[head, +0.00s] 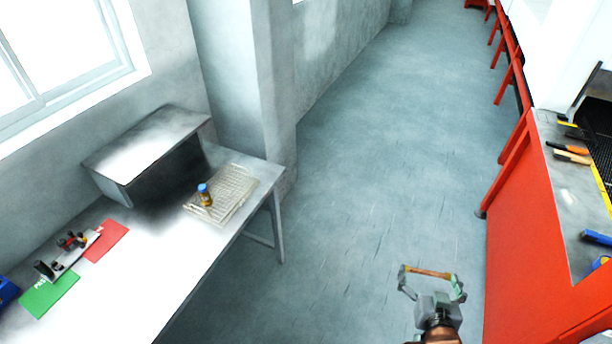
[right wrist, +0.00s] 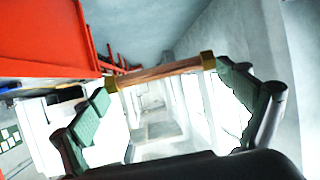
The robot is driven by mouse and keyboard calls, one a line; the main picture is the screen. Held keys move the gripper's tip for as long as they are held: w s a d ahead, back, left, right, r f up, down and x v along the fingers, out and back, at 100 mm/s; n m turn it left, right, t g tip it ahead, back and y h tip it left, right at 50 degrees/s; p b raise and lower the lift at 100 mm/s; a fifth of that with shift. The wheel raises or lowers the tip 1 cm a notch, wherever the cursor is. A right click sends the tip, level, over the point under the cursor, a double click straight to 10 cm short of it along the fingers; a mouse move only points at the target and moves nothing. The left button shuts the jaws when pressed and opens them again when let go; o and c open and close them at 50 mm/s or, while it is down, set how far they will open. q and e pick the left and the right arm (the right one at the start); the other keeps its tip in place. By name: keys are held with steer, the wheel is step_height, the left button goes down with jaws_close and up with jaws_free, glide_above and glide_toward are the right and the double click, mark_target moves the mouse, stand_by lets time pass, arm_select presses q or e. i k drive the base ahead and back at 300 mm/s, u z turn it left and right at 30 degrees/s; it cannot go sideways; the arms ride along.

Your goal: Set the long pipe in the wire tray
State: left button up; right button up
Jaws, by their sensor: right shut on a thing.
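The long pipe (head: 430,272) is a thin copper-brown rod with brass-coloured ends. My right gripper (head: 432,280) is shut on it, with one finger at each end, and holds it in the air over the floor. In the right wrist view the pipe (right wrist: 160,72) spans crosswise between the green finger pads. The wire tray (head: 236,188) is a pale, shallow mesh tray on the far end of the white table at the left, well away from the gripper. A small amber bottle with a blue cap (head: 205,195) stands at its left part. My left gripper does not show.
The white table (head: 190,255) also holds a grey raised shelf (head: 150,150), a green mat (head: 48,293), a red mat (head: 106,240) and a small device between them. A red workbench (head: 540,215) with tools stands at the right. The floor between is clear.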

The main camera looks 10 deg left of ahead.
mark_target(228, 194)
steer(key=u, duration=0.1)
steer(key=i, duration=0.75)
steer(key=u, duration=1.15)
steer(key=i, duration=0.65)
steer(key=u, duration=0.7)
